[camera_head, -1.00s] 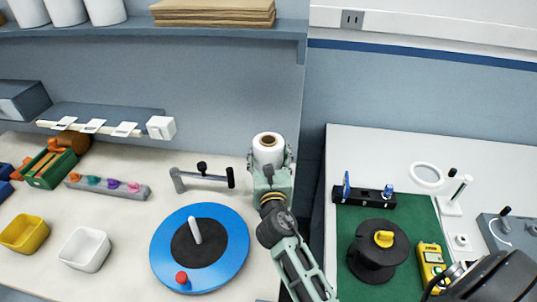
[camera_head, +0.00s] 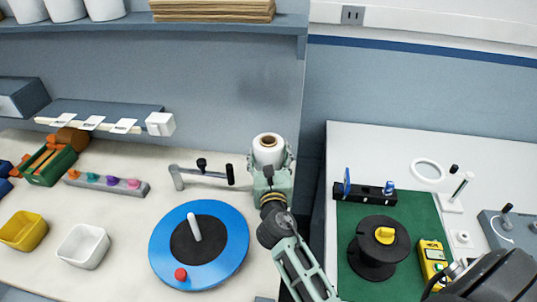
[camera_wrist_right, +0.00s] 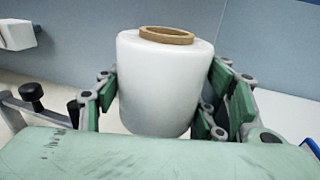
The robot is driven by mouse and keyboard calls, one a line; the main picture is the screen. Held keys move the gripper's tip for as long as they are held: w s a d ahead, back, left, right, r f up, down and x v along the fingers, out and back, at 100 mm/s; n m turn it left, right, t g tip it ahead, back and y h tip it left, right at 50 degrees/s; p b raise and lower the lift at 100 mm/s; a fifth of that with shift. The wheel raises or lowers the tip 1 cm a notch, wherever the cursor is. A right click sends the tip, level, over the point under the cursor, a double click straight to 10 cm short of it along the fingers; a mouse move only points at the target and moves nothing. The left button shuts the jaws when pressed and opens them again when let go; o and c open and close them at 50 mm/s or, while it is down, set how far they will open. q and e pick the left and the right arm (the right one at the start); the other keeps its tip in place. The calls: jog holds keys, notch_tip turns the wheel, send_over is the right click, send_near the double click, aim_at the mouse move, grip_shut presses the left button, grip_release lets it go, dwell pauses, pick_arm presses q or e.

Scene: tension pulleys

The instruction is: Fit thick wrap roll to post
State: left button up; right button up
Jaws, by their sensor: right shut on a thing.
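The thick wrap roll (camera_head: 267,152) is white with a brown cardboard core and stands upright near the right edge of the left table. My right gripper (camera_head: 270,168) is shut around its sides; the right wrist view shows the roll (camera_wrist_right: 165,85) between the green-padded fingers (camera_wrist_right: 170,95). I cannot tell whether its bottom touches the table. A short white post (camera_head: 194,226) rises from the black centre of a blue round turntable (camera_head: 228,255), left of and nearer than the roll, apart from it. My left gripper is not in view.
A grey bar with black knobs (camera_head: 202,172) lies just left of the roll. A red knob (camera_head: 181,274) sits on the turntable rim. Yellow (camera_head: 24,231) and white (camera_head: 84,246) bins stand at left. The right table holds a black spool (camera_head: 371,259) on a green mat. A gap separates the tables.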

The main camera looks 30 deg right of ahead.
jog(key=shift+f+b, duration=0.45)
jog(key=shift+f, duration=0.2)
dwell(0.4)
dwell(0.4)
jog(key=shift+f+b, duration=1)
jog(key=shift+f, duration=0.5)
jog(key=shift+f, duration=0.1)
jog(key=shift+f+b, duration=1)
jog(key=shift+f, duration=0.4)
dwell(0.7)
